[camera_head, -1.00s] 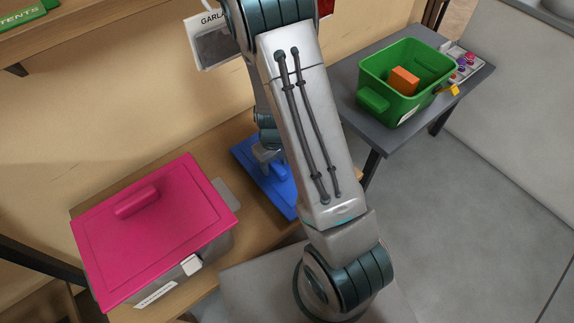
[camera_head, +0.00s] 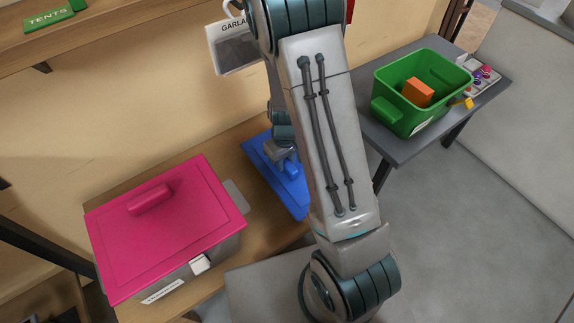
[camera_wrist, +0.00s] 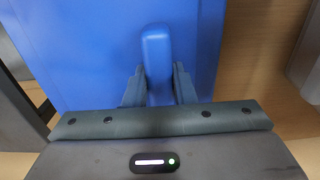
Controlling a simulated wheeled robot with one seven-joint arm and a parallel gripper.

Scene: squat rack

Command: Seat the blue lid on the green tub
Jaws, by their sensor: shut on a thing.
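The blue lid (camera_head: 265,160) is flat and rectangular with a raised bar handle. It lies over the wooden bench, partly hidden by my arm; I cannot tell whether it is lifted off the wood. It fills much of the wrist view (camera_wrist: 95,50). My gripper (camera_wrist: 158,88) is shut on the lid's handle, one finger on each side; it is partly hidden in the head view (camera_head: 286,162). The green tub (camera_head: 405,118) stands open on the grey table at the right, away from the lid. An orange block (camera_head: 418,92) is inside it.
A box with a pink lid (camera_head: 165,235) stands on the wooden bench (camera_head: 225,150), left of the blue lid. The grey table (camera_head: 400,150) also holds a small tray of colored items (camera_head: 486,78) beside the tub. A shelf (camera_head: 100,35) is at upper left.

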